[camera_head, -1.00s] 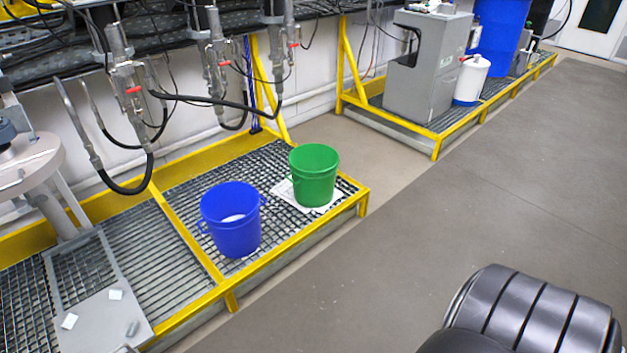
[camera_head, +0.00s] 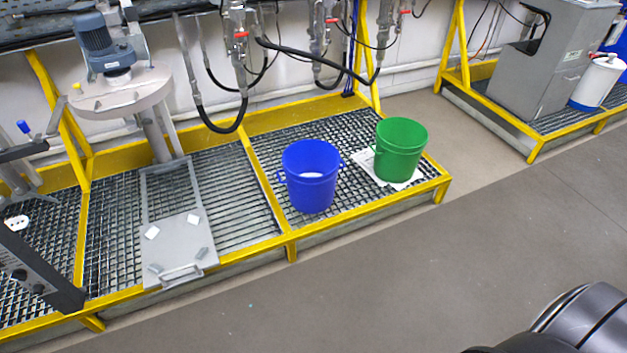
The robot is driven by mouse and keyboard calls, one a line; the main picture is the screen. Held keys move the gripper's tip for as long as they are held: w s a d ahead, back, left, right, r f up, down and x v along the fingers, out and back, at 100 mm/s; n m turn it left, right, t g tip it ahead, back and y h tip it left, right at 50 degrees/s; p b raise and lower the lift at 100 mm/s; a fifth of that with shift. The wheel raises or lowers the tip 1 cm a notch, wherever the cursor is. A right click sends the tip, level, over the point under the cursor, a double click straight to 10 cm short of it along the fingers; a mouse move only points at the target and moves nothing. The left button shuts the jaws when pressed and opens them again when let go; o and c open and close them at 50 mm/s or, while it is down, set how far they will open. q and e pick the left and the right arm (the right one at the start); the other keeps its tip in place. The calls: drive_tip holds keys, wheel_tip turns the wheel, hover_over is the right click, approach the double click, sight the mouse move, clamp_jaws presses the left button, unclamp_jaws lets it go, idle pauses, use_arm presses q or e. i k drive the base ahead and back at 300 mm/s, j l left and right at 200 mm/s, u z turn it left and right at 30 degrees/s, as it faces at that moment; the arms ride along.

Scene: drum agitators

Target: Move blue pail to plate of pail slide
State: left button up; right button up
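The blue pail (camera_head: 311,184) stands upright on the metal grating, just right of a yellow crossbar. It is open at the top, with something pale inside. The pail slide (camera_head: 167,192) lies on the grating to its left, below the agitator. Its flat grey plate (camera_head: 178,246) has small blocks near its corners and a handle at the front edge. The plate carries no pail. Neither of my grippers is in view.
A green pail (camera_head: 400,151) stands on a white sheet right of the blue pail. An agitator (camera_head: 107,62) stands behind the slide. Hoses (camera_head: 222,126) hang above the grating. A yellow frame (camera_head: 253,254) edges the platform. The grey floor (camera_head: 400,270) in front is clear.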

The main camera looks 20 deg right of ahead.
sight(176, 244)
drive_tip(key=i+l+z, duration=0.1)
drive_tip(key=i+l, duration=0.45)
drive_tip(key=i+l+z, duration=0.15)
drive_tip(key=i+l, duration=0.35)
drive_tip(key=i+l+z, duration=0.1)
drive_tip(key=i+l, duration=0.35)
drive_tip(key=i, duration=0.2)
